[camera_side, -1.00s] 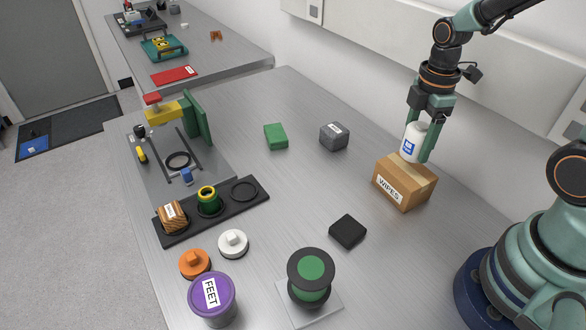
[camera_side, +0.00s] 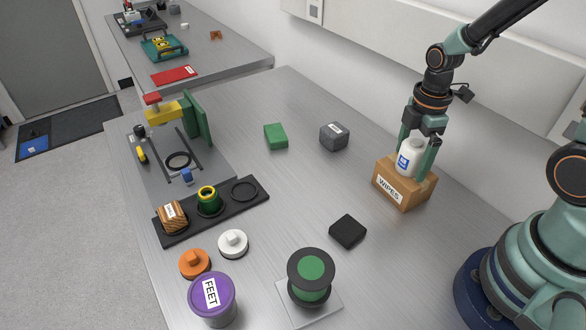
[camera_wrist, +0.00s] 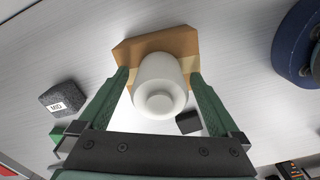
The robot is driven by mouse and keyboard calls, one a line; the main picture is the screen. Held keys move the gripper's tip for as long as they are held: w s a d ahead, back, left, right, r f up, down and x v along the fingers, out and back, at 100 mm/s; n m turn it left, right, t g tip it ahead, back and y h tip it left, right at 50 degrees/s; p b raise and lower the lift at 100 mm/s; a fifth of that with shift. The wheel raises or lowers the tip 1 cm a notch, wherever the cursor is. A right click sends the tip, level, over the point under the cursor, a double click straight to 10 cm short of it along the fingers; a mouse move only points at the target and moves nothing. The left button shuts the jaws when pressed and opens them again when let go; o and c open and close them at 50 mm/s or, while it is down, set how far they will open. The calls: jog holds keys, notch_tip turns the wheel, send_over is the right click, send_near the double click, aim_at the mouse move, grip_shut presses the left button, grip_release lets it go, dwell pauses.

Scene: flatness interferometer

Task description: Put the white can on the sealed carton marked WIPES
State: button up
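The white can (camera_side: 411,157) with a blue label stands upright on top of the sealed carton marked WIPES (camera_side: 404,194). In the wrist view the can (camera_wrist: 159,84) is seen from above, with the carton (camera_wrist: 180,40) under and beyond it. My gripper (camera_side: 416,160) is around the can with one finger on each side. In the wrist view the fingers (camera_wrist: 160,82) are spread, with a narrow gap between each finger and the can. The gripper is open. Part of the can's right side is hidden by a finger in the side view.
A grey block (camera_side: 334,136) and a green block (camera_side: 276,136) lie left of the carton. A black block (camera_side: 348,231) lies in front of it. A green-and-black spool (camera_side: 311,277) and purple FEET tub (camera_side: 212,299) stand nearer. The wall is close behind the carton.

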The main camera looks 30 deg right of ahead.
aim_at(417, 142)
notch_tip(417, 142, up, 12)
jog(key=shift+r, duration=0.2)
jog(key=shift+a+r+m, duration=0.15)
jog(key=shift+r+m, duration=0.05)
jog(key=shift+m, duration=0.2)
jog(key=a+r+m+t, duration=0.4)
jog(key=m+t, duration=0.1)
jog(key=m, duration=0.7)
jog(key=shift+s+a+r+m+t, duration=0.25)
jog(key=shift+s+m+t, duration=0.05)
jog(key=shift+s+m, duration=0.1)
